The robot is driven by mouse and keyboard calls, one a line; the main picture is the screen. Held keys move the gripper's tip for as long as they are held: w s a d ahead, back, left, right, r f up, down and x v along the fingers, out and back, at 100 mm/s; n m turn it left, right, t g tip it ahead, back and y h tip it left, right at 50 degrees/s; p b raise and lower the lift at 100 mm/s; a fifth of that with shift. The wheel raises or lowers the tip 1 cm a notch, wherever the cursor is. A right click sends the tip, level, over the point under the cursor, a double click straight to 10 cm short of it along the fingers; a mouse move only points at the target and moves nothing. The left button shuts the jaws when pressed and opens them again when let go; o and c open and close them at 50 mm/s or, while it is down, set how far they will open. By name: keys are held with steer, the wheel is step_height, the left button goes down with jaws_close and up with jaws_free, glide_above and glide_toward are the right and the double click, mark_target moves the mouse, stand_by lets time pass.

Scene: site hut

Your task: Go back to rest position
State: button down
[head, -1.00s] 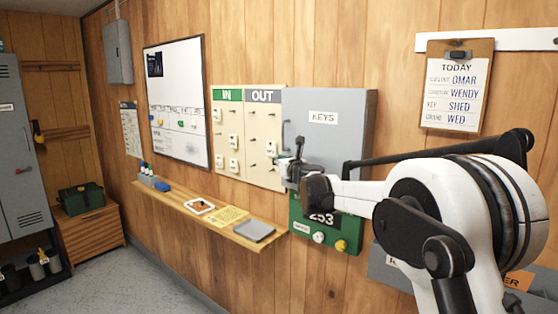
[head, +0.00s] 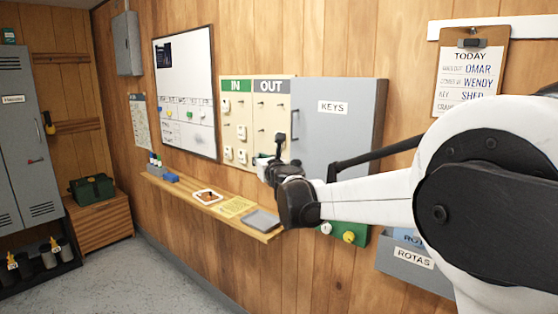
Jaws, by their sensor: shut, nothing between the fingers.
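My gripper (head: 276,152) is in front of the wall, over the right end of the IN/OUT board and the left edge of the grey key cabinet. It is small in the picture, its fingers look shut and I see nothing held. My white and black arm reaches in from the right. The grey KEYS cabinet (head: 345,125) is closed, its lower part hidden by my arm. The IN/OUT board (head: 237,132) has tags on hooks; my gripper hides a part of it.
A green panel (head: 357,237) and ROTAS holder (head: 415,256) sit below my arm.

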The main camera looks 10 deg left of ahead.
steer(key=s+d+r+n+g, duration=0.3)
steer(key=s+d+n, duration=1.2)
steer(key=s+d, duration=0.3)
steer(key=s+d+f+n+g+h, duration=0.1)
steer(key=s+d+f+n+h, duration=0.2)
steer(key=s+d+f, duration=0.3)
steer(key=s+d+f+n+g+h, duration=0.2)
steer(key=s+d+f+n, duration=0.4)
steer(key=s+d, duration=0.6)
steer(key=s+d+f+n+g+h, duration=0.2)
steer(key=s+d+f+n+h, duration=0.2)
steer(key=s+d+f, duration=0.4)
steer(key=s+d+n, duration=0.1)
steer(key=s, duration=0.2)
steer(key=shift+d+f+h, duration=0.15)
steer(key=shift+d+h, duration=0.15)
steer(key=shift+h, duration=0.1)
